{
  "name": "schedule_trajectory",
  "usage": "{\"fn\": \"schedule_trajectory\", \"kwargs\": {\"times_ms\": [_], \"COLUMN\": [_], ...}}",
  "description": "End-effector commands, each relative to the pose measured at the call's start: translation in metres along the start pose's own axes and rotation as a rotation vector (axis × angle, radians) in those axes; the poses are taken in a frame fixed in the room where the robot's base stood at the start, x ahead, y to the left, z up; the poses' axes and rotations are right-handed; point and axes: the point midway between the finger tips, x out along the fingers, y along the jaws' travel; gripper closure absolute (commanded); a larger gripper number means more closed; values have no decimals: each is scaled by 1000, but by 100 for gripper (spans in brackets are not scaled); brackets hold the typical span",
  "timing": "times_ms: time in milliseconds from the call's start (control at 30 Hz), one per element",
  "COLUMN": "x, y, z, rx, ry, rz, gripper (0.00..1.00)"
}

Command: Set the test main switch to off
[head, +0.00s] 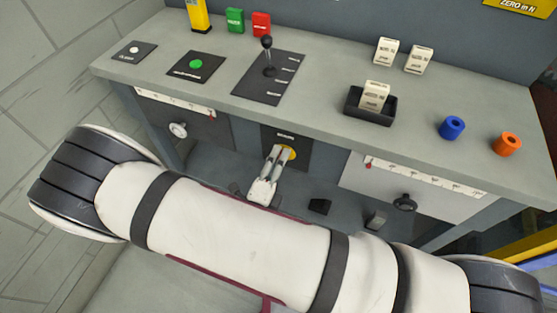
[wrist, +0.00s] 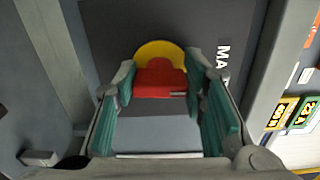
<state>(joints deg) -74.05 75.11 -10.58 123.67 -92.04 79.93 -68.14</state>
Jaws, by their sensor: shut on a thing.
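The main switch is a red knob (wrist: 160,80) on a yellow disc (wrist: 160,47), set in a dark panel whose partly visible label begins "MA". In the head view the yellow disc (head: 292,153) shows on the dark panel (head: 297,142) under the bench top. My gripper (head: 280,158) reaches it from the front and hides the red knob there. In the wrist view my gripper (wrist: 162,74) has its green-padded fingers on either side of the red knob, shut on it. The off mark cannot be read.
The bench top (head: 330,125) overhangs the panel. It carries a black lever (head: 268,55), a green button (head: 196,64), a black tray (head: 352,105) with a pale block, and blue (head: 452,128) and orange (head: 507,144) pieces. A white panel (head: 390,185) with a black knob (head: 405,203) is right of the switch.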

Motion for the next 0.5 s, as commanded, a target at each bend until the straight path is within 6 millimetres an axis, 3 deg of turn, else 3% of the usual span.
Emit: {"fn": "schedule_trajectory", "kwargs": {"times_ms": [500], "x": [-1], "y": [1], "z": [1], "rx": [-58], "ry": [-3], "rz": [3], "gripper": [90]}}
